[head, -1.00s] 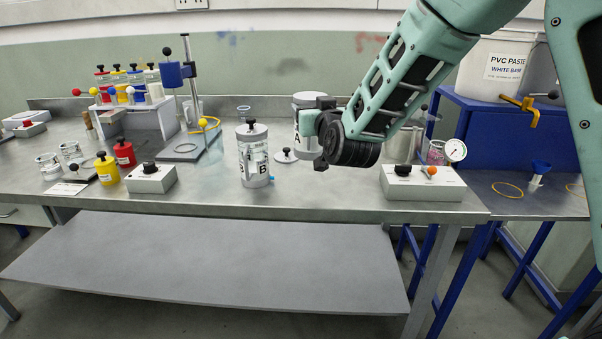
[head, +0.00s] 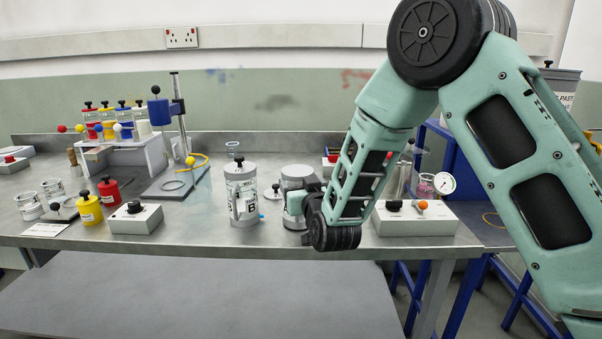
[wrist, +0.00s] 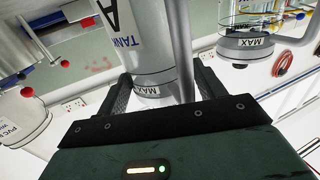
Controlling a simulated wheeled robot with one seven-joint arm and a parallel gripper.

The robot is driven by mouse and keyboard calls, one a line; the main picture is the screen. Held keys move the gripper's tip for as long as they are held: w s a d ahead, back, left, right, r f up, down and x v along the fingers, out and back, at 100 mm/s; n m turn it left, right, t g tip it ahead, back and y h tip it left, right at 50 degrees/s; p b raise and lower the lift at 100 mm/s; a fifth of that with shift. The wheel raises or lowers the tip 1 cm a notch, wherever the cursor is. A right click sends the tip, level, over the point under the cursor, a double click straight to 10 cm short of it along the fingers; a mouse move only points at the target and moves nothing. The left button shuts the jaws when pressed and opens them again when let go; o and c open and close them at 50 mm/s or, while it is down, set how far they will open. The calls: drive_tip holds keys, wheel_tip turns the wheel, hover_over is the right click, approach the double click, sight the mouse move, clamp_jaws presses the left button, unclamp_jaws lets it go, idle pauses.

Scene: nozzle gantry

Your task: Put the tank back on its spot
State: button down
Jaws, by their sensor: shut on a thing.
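My gripper (wrist: 160,92) is shut on the white and grey tank A (wrist: 140,45), with one finger on each side of its body in the wrist view. The tank's "TANK A" and "MAX" labels show there. In the head view, tank A (head: 296,178) is upright just right of tank B, partly hidden by my gripper (head: 306,208). Its base is near bench height; I cannot tell whether it touches. Tank B (head: 241,188) stands upright on the bench, with a black knob on its lid and a blue tap low on its right.
A control box with an orange knob and gauge (head: 415,220) stands right of my gripper. The bench (head: 185,232) front is clear.

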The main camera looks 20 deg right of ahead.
drive_tip(key=shift+f, duration=0.15)
drive_tip(key=shift+c, duration=1.1)
unclamp_jaws()
drive_tip(key=s+b, duration=0.2)
drive_tip(key=s, duration=1)
drive_tip(key=s+a+f+n+g+y, duration=0.4)
drive_tip(key=s+a+f+g+y, duration=0.1)
drive_tip(key=s+a+g, duration=0.6)
drive_tip(key=s+d+n+g+h, duration=0.1)
drive_tip(key=s+d+g+h, duration=0.1)
drive_tip(key=s, duration=0.7)
drive_tip(key=s+d+n+g+h, duration=0.2)
drive_tip(key=s+g, duration=0.3)
drive_tip(key=s, duration=0.5)
drive_tip(key=shift+d+r+n, duration=0.3)
drive_tip(key=shift+d+r, duration=0.05)
drive_tip(key=shift+d, duration=0.05)
